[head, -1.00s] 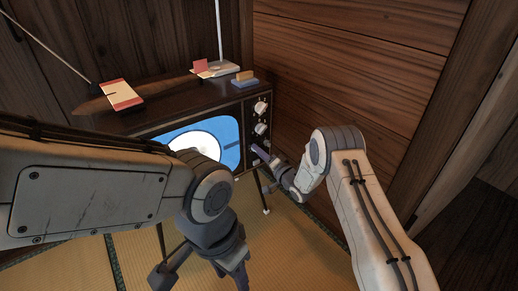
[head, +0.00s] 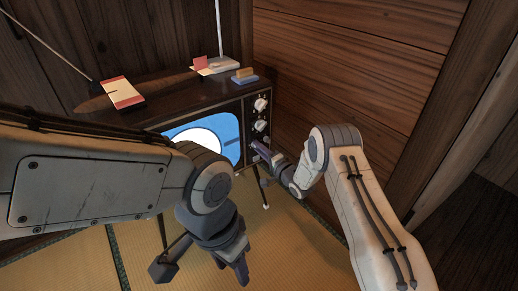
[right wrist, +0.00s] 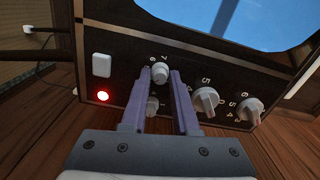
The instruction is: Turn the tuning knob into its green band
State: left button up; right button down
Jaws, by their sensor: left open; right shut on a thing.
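An old television (head: 200,105) stands on legs against the wall, with its knobs in a column on the right of its front. My right gripper (right wrist: 160,73) has its purple fingers on both sides of a small white knob (right wrist: 160,76), which I take for the tuning knob, and is shut on it. Numerals show around that knob. I cannot make out a green band. In the head view the right gripper (head: 255,148) covers this low part of the panel. My left gripper (head: 204,270) is open and empty above the mat, away from the television.
Two larger numbered knobs (right wrist: 206,100) and (right wrist: 250,111), a white button (right wrist: 101,65) and a lit red lamp (right wrist: 102,96) share the panel. Another small knob (right wrist: 152,105) shows between my fingers. Wooden wall (head: 350,70) stands close right.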

jog(key=shift+f, duration=0.1)
jog(key=c, duration=0.8)
grip_release()
jog(key=shift+s+d, duration=0.1)
jog(key=p+v, duration=0.3)
jog(key=v, duration=0.7)
jog(key=shift+s+d, duration=0.1)
jog(key=shift+s, duration=0.05)
